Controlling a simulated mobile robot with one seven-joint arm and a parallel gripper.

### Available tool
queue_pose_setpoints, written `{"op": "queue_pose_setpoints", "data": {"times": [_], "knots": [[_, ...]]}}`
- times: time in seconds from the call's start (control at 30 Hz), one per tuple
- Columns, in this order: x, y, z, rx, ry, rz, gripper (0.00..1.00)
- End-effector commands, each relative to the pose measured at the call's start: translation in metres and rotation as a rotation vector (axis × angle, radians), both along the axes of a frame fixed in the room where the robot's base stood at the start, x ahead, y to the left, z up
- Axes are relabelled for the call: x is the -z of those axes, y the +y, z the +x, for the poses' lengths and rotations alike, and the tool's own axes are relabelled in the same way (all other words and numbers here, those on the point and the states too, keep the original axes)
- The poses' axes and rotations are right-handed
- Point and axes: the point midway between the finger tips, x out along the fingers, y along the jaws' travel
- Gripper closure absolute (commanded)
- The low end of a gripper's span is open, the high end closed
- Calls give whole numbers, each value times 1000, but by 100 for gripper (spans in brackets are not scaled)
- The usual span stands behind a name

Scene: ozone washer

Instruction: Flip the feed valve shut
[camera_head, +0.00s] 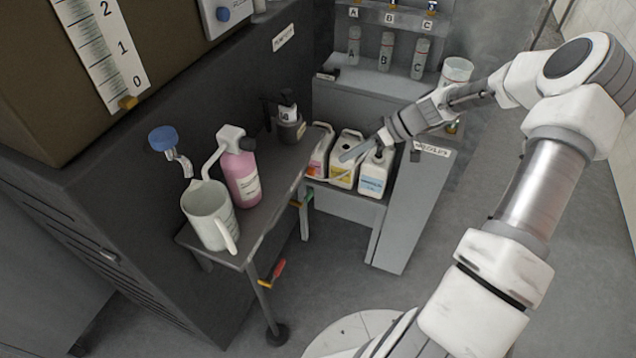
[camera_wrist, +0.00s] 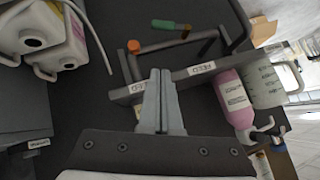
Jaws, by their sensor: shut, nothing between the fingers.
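My gripper (camera_head: 346,157) is shut and empty, above the jugs in the head view. In the wrist view its fingertips (camera_wrist: 160,74) are together, over the edge of a dark shelf bearing a label that seems to read FEED (camera_wrist: 201,68). A second label (camera_wrist: 138,87) is beside the fingers. An orange handle (camera_wrist: 134,46) and a green handle (camera_wrist: 165,24) lie beyond the fingertips, apart from them. In the head view a red handle (camera_head: 273,272), a small orange one (camera_head: 296,203) and a green one (camera_head: 307,197) show under the table. I cannot tell which is the feed valve.
A pink bottle (camera_head: 242,175) and a measuring jug (camera_head: 209,216) stand on the table (camera_head: 262,224). Several jugs, one with a blue label (camera_head: 375,173), stand on the low shelf near my gripper. The dark washer cabinet (camera_head: 120,200) is at left. Open floor (camera_head: 330,270) lies in front.

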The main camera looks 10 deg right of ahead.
Motion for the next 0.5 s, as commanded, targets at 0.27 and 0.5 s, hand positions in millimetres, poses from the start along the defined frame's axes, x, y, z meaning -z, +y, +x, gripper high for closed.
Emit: {"op": "queue_pose_setpoints", "data": {"times": [0.27,0.5], "knots": [[22,23,5,-4,2,1,100],[57,61,16,-5,2,1,100]]}}
